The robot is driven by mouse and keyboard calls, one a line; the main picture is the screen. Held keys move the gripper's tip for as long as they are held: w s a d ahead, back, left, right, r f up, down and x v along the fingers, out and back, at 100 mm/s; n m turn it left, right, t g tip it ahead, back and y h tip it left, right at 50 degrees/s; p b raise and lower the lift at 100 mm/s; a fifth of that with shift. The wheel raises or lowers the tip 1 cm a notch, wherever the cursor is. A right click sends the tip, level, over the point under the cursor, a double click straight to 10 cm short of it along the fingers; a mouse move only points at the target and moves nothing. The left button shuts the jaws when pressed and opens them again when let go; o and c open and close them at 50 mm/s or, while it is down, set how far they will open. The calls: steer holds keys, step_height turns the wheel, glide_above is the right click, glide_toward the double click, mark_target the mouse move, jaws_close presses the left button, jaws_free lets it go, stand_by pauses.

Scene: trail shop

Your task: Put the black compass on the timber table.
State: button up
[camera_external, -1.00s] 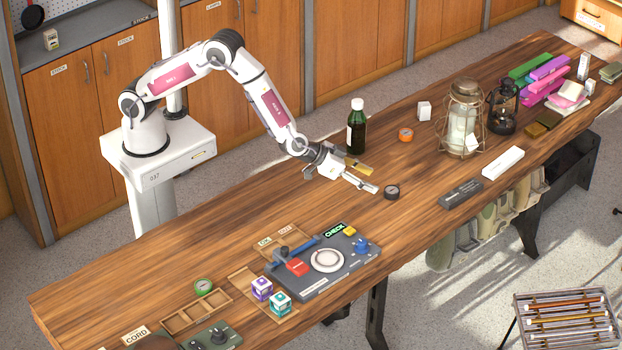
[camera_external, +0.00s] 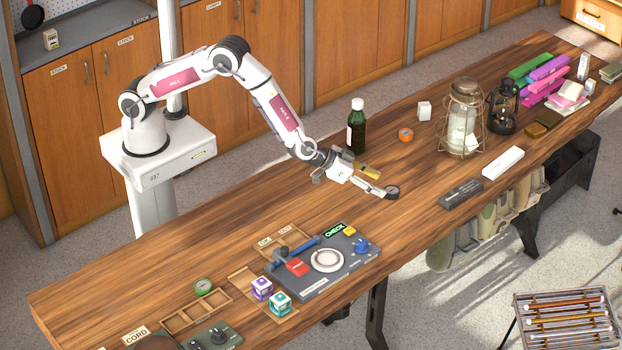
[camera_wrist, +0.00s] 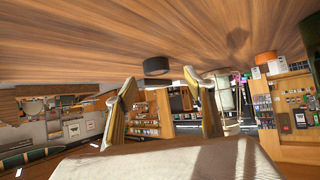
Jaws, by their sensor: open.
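The black compass (camera_external: 393,192), a small dark round disc, sits on the timber table (camera_external: 200,245). In the wrist view the compass (camera_wrist: 157,66) shows between the two fingertips and beyond them. My gripper (camera_external: 378,181) is open and low over the table. One fingertip is right beside the compass in the outside view; I cannot tell whether it touches. The fingers also show in the wrist view (camera_wrist: 158,86), well apart with nothing clearly held between them. The table (camera_wrist: 90,40) fills the top of the wrist view, which looks upside down.
A dark green bottle (camera_external: 357,127) stands behind my gripper. An orange round item (camera_external: 405,134) and a white box (camera_external: 424,110) are farther back. A dark grey block (camera_external: 461,194) lies right of the compass. A device labelled CHECK (camera_external: 327,262) lies in front.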

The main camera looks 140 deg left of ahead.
mark_target(392, 189)
steer(key=shift+w+x, duration=0.25)
steer(key=shift+x, duration=2.05)
steer(key=shift+w, duration=0.1)
steer(key=c, duration=1.3)
steer(key=shift+r, duration=0.25)
step_height(392, 189, up, 10)
steer(key=shift+f, duration=0.2)
steer(key=shift+w, duration=0.1)
steer(key=shift+d, duration=0.15)
